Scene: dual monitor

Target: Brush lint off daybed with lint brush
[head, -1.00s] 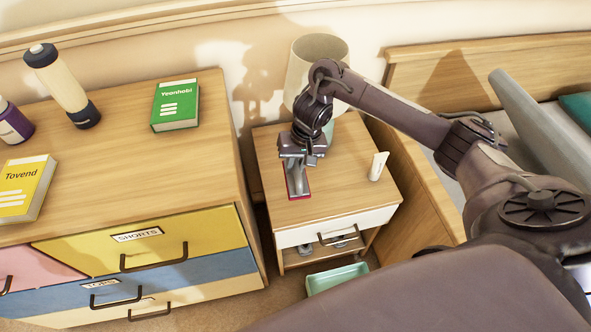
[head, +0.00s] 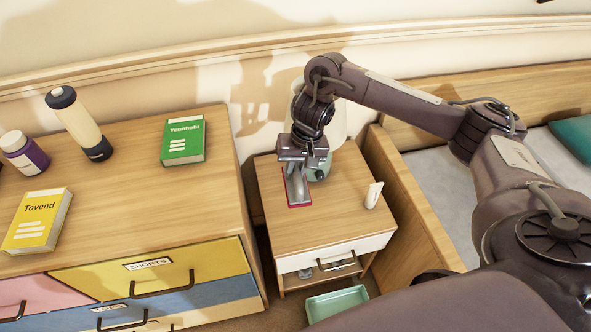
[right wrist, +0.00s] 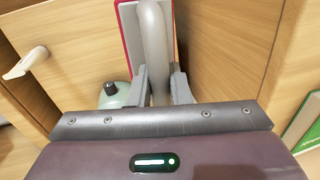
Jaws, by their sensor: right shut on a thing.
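The lint brush (head: 298,188), with a grey handle and a red-edged head, is in my right gripper (head: 303,165), over the nightstand (head: 328,213). The right wrist view shows the brush handle (right wrist: 153,45) between the two fingers (right wrist: 158,88), which are shut on it. I cannot tell whether the brush head touches the nightstand top. The daybed, with a wooden frame (head: 418,215) and grey mattress (head: 437,180), is at the right, partly hidden by my right arm. No lint can be made out. My left gripper is not in view.
A lamp (head: 338,118) stands behind my right gripper, and a small white tube (head: 373,195) stands at the nightstand's right. A dresser (head: 130,195) with books and bottles is at the left. A green tray (head: 337,304) lies on the floor in front.

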